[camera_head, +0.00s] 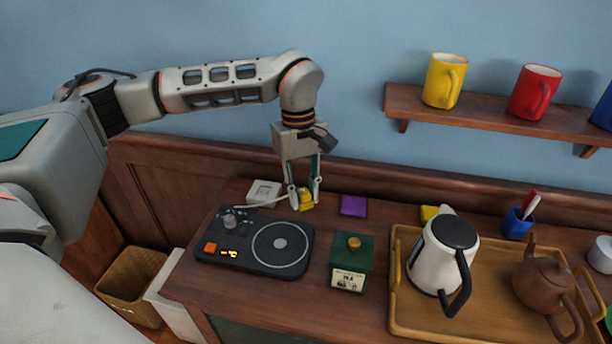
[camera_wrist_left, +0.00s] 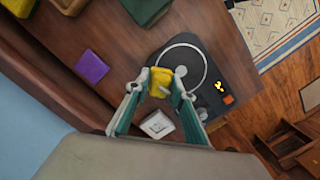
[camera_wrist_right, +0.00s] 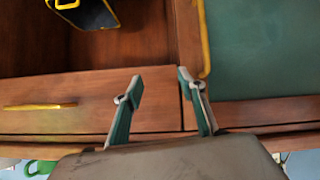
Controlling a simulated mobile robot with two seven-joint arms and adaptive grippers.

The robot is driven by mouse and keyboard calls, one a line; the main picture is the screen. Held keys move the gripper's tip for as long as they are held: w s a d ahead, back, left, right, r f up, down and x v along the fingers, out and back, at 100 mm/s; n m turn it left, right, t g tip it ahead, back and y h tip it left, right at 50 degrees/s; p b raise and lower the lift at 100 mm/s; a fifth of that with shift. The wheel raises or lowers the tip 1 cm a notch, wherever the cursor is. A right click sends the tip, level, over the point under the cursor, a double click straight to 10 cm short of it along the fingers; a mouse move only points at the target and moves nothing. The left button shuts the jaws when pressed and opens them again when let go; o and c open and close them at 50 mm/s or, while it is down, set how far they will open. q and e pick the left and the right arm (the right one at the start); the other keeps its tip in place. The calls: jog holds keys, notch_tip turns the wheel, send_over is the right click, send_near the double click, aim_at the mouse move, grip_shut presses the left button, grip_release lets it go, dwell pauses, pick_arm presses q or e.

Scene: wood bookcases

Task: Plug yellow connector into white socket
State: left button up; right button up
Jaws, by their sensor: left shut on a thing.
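The yellow connector (camera_head: 306,200) is between the fingers of my left gripper (camera_head: 304,196), just above or at the table top behind the turntable. It also shows in the left wrist view (camera_wrist_left: 161,82), with the fingers of the left gripper (camera_wrist_left: 160,88) shut on its sides. A pale cable runs from it leftward toward the turntable. The white socket (camera_head: 264,193) lies left of the connector in the head view, apart from it; it also shows below the fingers in the left wrist view (camera_wrist_left: 157,125). My right gripper (camera_wrist_right: 156,85) shows in the right wrist view, open and empty.
The black turntable (camera_head: 255,243) stands in front of the socket. A purple block (camera_head: 353,206) lies to the right, and a green box (camera_head: 352,263) nearer. A wooden tray (camera_head: 398,318) holds a kettle (camera_head: 432,262) and a brown teapot (camera_head: 545,276). A wall shelf (camera_head: 490,111) holds mugs.

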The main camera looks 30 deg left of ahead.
pick_arm(q)
jog(key=s+m, duration=0.1)
jog(key=m, duration=0.2)
jog(key=s+d+f+m, duration=0.1)
jog(key=s+m, duration=0.1)
jog(key=m, duration=0.2)
jog(key=s+m+y, duration=0.1)
jog(key=s+m, duration=0.1)
jog(key=m, duration=0.1)
jog(key=shift+s+d+f+g, duration=0.1)
jog(key=shift+d+f+g, duration=0.1)
jog(key=shift+f+g, duration=0.15)
jog(key=shift+s, duration=0.1)
